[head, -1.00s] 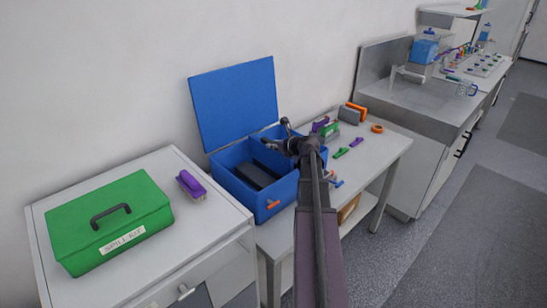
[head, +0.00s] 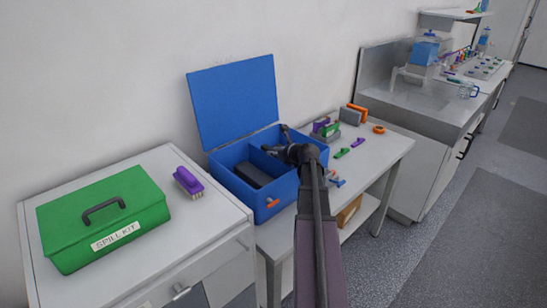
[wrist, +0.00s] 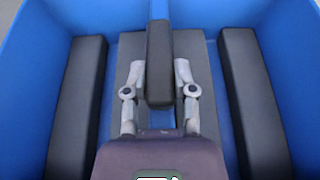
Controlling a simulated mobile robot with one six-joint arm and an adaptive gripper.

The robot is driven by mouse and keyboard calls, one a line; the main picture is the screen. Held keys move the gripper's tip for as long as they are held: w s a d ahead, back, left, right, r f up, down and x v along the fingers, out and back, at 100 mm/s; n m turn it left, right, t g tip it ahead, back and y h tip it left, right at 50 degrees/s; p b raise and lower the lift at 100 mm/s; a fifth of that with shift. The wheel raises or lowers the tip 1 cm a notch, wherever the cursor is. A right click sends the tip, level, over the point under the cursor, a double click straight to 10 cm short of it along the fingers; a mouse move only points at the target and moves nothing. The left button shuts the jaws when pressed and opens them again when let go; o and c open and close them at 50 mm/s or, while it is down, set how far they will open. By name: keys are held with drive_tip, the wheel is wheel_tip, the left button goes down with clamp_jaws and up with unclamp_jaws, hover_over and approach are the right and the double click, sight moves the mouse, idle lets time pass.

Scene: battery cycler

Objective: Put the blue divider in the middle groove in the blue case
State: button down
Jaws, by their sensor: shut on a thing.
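The open blue case (head: 262,209) stands on the bench in the head view, its lid raised at the back. In the wrist view its inside is seen from above, with a blue wall (wrist: 30,50) on the left. My gripper (wrist: 160,78) is over the middle of the case, its fingers closed on a narrow dark grip that appears to be part of the blue divider (wrist: 160,58). Blue shows beyond the grip and as a thin strip beside it. The divider's lower edge and the middle groove are hidden, so I cannot tell whether it is seated.
Dark blocks lie along the left (wrist: 78,105) and right (wrist: 252,100) of the case. The green spill kit (head: 100,225) and a purple brush (head: 187,181) are on the left cabinet. Small coloured items and a grey holder (head: 351,115) lie right of the case.

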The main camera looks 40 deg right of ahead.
drive_tip(key=shift+f, duration=0.1)
idle(0.3)
drive_tip(key=shift+f+b, duration=0.3)
drive_tip(key=shift+b, duration=0.05)
drive_tip(key=shift+f+b, duration=0.3)
drive_tip(key=shift+c, duration=2.2)
unclamp_jaws()
drive_tip(key=shift+r, duration=0.2)
drive_tip(key=shift+r+p, duration=0.65)
drive_tip(key=shift+p, duration=0.2)
drive_tip(key=a+p+v, duration=0.1)
drive_tip(key=p+v, duration=0.3)
drive_tip(key=v, duration=0.7)
drive_tip(key=shift+s+d, duration=0.45)
drive_tip(key=shift+s, duration=0.05)
